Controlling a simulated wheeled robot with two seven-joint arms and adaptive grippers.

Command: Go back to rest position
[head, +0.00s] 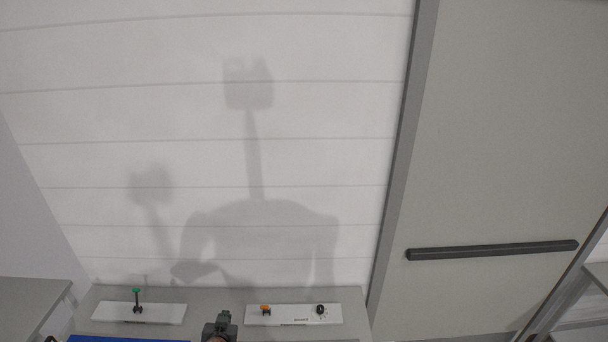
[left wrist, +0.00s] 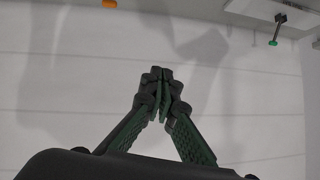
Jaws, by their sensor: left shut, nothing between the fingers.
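My left gripper (head: 223,319) shows at the bottom edge of the head view, just left of the right-hand white panel. In the left wrist view its two dark green fingers (left wrist: 163,88) meet at the tips, shut with nothing between them. The pale slatted wall fills the background behind the fingers there. My right gripper is in neither view.
A grey table (head: 230,297) holds a white panel (head: 165,312) with a green-topped lever (head: 136,298) and another panel (head: 295,317) with an orange switch (head: 265,310) and black knob (head: 320,309). A blue surface (head: 125,339) lies in front. A grey door (head: 500,150) has a dark bar (head: 490,250).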

